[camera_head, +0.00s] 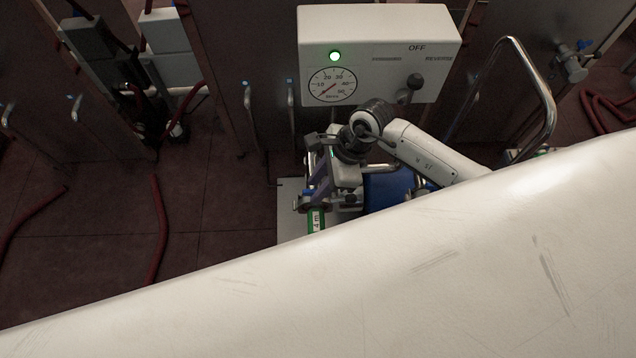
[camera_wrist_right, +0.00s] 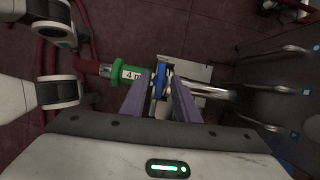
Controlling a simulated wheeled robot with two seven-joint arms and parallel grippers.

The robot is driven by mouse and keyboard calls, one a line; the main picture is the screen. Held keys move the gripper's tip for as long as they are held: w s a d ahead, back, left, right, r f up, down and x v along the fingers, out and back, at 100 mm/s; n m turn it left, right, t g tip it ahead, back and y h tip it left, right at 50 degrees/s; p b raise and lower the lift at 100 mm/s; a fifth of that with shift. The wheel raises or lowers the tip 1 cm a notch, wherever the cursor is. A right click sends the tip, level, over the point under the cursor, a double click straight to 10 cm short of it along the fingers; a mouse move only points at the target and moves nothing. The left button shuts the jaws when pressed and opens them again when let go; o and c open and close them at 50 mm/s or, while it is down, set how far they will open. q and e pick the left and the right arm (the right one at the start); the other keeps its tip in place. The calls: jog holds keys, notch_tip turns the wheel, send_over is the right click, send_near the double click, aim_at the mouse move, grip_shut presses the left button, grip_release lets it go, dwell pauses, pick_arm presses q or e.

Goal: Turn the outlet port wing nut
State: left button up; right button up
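My right gripper (camera_head: 314,203) reaches down to the pump beneath a white control box in the head view. In the right wrist view, the two purple fingers of the right gripper (camera_wrist_right: 161,84) stand on either side of a narrow blue part (camera_wrist_right: 159,81), which looks like the wing nut. I cannot tell whether the fingers touch it. A green collar (camera_wrist_right: 129,75) with a white label lies just left of the fingers; the collar also shows in the head view (camera_head: 316,221). The wing nut is hard to make out in the head view. My left gripper is not in view.
The control box (camera_head: 380,52) has a green light, a gauge and a lever. A bent metal rail (camera_head: 541,84) stands to its right. Red hoses (camera_head: 160,228) lie on the dark floor. A large white surface hides the bottom of the head view.

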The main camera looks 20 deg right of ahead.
jog(key=c, duration=0.7)
grip_shut()
